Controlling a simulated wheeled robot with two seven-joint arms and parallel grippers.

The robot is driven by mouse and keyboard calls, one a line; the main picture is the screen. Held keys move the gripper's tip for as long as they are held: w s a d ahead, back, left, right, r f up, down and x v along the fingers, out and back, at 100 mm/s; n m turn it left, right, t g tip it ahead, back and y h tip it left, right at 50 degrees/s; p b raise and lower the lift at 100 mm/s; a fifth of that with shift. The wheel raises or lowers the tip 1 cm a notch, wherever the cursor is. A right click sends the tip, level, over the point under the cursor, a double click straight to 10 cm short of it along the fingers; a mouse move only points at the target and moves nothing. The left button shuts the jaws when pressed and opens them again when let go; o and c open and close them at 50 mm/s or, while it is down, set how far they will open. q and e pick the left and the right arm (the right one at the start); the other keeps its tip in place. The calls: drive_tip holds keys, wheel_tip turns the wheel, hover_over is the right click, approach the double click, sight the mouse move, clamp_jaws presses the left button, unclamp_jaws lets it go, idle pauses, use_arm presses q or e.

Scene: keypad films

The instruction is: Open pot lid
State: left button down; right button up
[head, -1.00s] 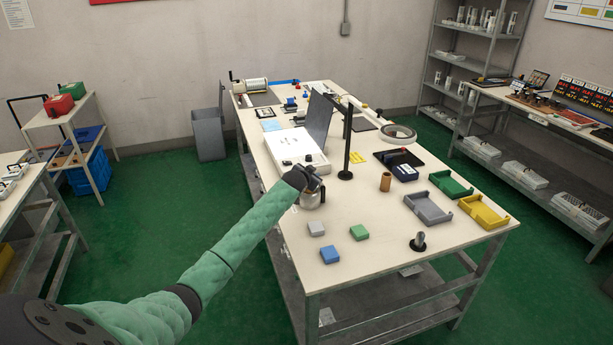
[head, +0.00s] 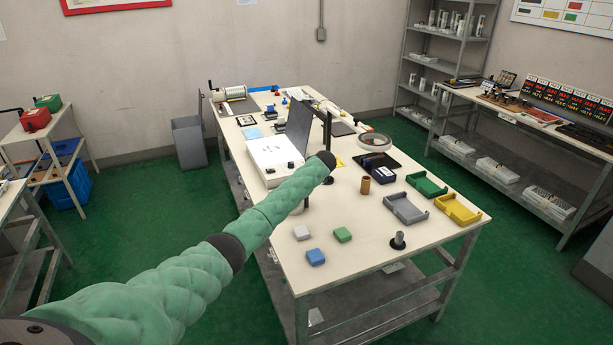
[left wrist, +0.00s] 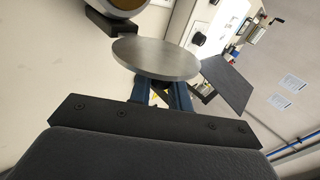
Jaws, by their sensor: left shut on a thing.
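In the left wrist view, my left gripper (left wrist: 160,95) is shut on a round, flat metal lid (left wrist: 156,58), which sits at the blue fingertips. In the head view my green left arm reaches over the table, and its dark wrist end hides the gripper and lid. The small metal pot is covered by that arm in the head view. A rounded thing with a brown-gold middle (left wrist: 122,4) is cut off at the top of the left wrist view; I cannot tell if it is the pot. My right gripper is out of view.
The white table (head: 345,275) holds a white box with an upright dark panel (head: 299,128), a dark post, a brown cylinder (head: 365,186), small blocks (head: 316,257) and open trays (head: 405,209).

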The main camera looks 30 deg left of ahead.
use_arm(q)
drive_tip(key=shift+w+d+f+m+g+y+b, duration=0.35)
drive_tip(key=shift+w+m+g+y+b, duration=0.1)
drive_tip(key=shift+g+y, duration=0.1)
drive_tip(key=shift+w+d+f+m+g+y+b, duration=0.25)
drive_tip(key=shift+w+d+m+g+y+b, duration=0.1)
drive_tip(key=shift+w+m+g+y+b, duration=0.15)
drive_tip(key=c, duration=1.6)
unclamp_jaws()
drive_tip(key=shift+o, duration=1.1)
drive_tip(key=shift+f, duration=0.1)
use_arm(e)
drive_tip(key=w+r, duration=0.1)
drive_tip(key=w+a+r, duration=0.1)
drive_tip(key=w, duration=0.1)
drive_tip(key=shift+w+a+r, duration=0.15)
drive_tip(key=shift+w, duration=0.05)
